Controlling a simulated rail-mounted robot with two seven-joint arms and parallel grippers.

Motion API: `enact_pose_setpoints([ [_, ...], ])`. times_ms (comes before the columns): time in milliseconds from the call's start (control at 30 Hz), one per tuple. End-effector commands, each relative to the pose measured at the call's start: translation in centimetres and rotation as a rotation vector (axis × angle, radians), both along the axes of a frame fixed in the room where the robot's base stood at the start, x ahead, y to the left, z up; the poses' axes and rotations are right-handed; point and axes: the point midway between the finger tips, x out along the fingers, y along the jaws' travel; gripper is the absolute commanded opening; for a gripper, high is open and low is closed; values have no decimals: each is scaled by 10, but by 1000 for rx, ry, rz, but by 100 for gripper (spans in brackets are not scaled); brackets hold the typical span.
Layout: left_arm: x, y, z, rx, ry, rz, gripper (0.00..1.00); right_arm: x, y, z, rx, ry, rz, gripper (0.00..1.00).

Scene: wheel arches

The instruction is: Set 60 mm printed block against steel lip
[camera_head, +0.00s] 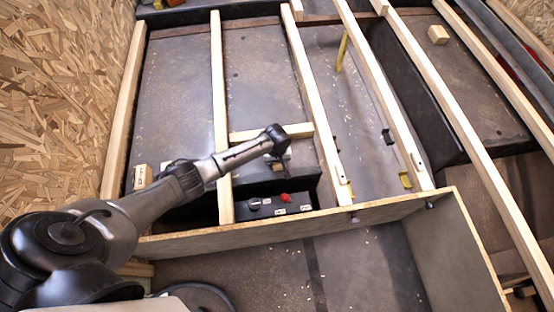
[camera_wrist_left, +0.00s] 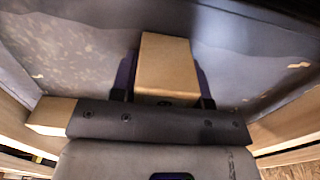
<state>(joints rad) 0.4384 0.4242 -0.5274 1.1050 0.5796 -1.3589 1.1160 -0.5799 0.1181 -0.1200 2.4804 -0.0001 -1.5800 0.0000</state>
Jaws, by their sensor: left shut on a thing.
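My left gripper (camera_head: 276,162) is over the gap between two wooden rails, near a short cross piece. In the left wrist view my left gripper (camera_wrist_left: 165,88) is shut on a plain tan block (camera_wrist_left: 167,62), with a dark finger at each side. Any print or size mark on this block cannot be read. Beyond it is a grey, scuffed metal surface (camera_wrist_left: 70,50); whether the block touches it, I cannot tell. I cannot pick out the steel lip for certain. In the head view the held block is mostly hidden by the gripper. My right gripper is not in view.
Long wooden rails (camera_head: 218,100) run over dark wheel arches. A black box with a red cap (camera_head: 280,204) sits below the gripper. Small wooden blocks lie at far right (camera_head: 438,35) and at left (camera_head: 142,176). A plywood board (camera_head: 300,222) crosses the front.

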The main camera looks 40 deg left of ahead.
Motion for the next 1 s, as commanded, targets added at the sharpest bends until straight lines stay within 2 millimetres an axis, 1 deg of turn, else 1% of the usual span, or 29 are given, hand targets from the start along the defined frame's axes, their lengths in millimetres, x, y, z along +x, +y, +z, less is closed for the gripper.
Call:
enact_pose_setpoints([
  [367, 0, 0, 0, 0, 0, 0, 18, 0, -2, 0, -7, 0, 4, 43],
  [1000, 0, 0, 0, -1, -1, 0, 18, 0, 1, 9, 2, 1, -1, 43],
])
